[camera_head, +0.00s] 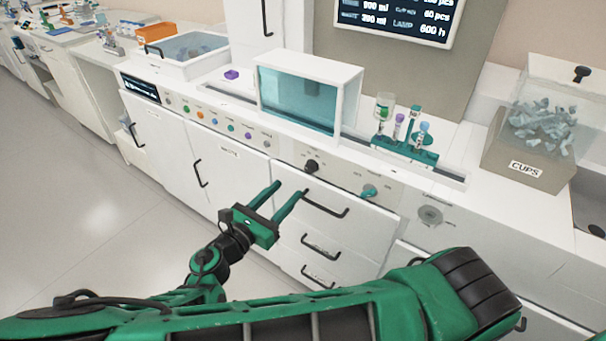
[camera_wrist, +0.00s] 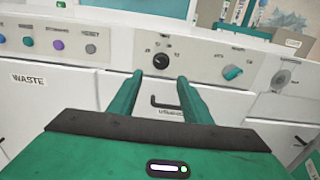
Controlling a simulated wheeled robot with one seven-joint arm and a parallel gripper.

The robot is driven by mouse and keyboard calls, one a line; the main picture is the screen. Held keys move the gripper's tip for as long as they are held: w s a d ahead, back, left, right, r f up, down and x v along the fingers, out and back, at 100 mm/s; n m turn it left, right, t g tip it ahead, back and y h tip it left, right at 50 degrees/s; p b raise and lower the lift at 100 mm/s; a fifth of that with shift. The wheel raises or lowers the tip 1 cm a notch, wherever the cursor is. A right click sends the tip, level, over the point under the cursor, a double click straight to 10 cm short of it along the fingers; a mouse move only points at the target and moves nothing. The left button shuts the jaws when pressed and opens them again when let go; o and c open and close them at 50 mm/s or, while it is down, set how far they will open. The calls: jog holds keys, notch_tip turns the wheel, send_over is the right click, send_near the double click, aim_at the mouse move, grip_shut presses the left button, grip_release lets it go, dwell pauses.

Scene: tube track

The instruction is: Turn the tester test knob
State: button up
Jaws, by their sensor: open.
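The counter's front panel carries a black knob (camera_head: 311,166) and a teal knob (camera_head: 369,191) to its right. Their labels are too small to read surely, so I cannot tell which is the test knob. My gripper (camera_head: 290,188) is open and empty, in front of the panel and apart from it. In the wrist view, the black knob (camera_wrist: 161,61) shows just beyond and between the fingertips (camera_wrist: 160,76). The teal knob (camera_wrist: 233,72) is right of the right finger there. Both knobs are in plain sight.
A drawer handle (camera_head: 325,206) sticks out below the knobs. Several coloured buttons (camera_head: 216,121) line the panel to the left. A teal-windowed box (camera_head: 300,97) and a tube rack (camera_head: 405,150) stand on the counter. The floor (camera_head: 90,190) at left is clear.

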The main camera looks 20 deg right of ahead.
aim_at(308, 170)
jog(key=x, duration=1)
jog(key=shift+s, duration=0.1)
jog(key=c, duration=1)
